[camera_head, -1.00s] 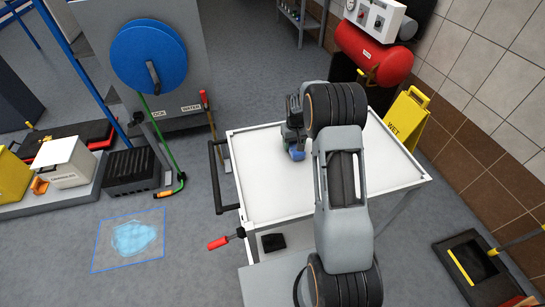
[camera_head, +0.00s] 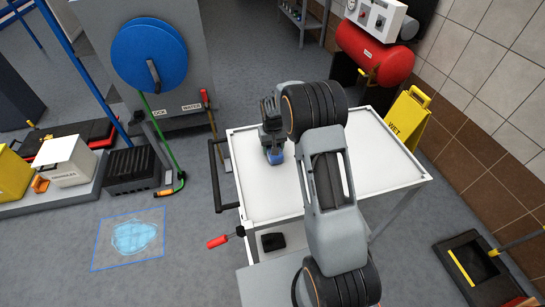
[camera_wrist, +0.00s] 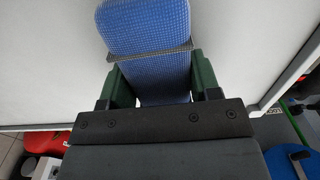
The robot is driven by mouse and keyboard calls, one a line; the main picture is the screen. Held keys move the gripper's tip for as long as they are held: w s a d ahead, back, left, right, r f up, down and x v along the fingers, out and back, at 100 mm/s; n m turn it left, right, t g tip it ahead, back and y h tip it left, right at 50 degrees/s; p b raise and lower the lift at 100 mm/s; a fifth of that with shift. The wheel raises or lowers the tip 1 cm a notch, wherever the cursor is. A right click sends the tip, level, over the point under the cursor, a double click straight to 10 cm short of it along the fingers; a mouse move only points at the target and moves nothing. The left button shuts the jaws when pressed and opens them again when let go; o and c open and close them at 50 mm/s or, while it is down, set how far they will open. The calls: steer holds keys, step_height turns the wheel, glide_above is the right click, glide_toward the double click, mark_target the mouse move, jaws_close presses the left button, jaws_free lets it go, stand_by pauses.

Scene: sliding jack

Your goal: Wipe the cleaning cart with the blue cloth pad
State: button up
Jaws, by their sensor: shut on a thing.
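The cleaning cart (camera_head: 381,159) has a white rectangular top with a raised rim and stands in the middle of the head view. My arm reaches over it and hides part of the top. My gripper (camera_head: 272,146) points down at the left part of the top. In the wrist view my gripper (camera_wrist: 157,80) is shut on the blue cloth pad (camera_wrist: 143,27), with a green finger on each side. The pad (camera_head: 275,156) is at or very near the white surface in the head view; whether it touches is hard to tell. The wrist view shows the white top (camera_wrist: 235,40) around the pad.
A dark handle (camera_head: 217,178) and a red-tipped lever (camera_head: 219,241) stick out on the cart's left. A yellow wet sign (camera_head: 407,118) and a red tank (camera_head: 373,53) stand behind it at the right. A blue puddle patch (camera_head: 133,238) lies on the floor at the left.

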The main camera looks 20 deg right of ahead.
steer(key=shift+a, duration=1.25)
steer(key=shift+a+r, duration=0.2)
steer(key=shift+r, duration=0.1)
steer(key=shift+d+r+p, duration=0.1)
steer(key=shift+r+p, duration=2.2)
steer(key=shift+r, duration=1.5)
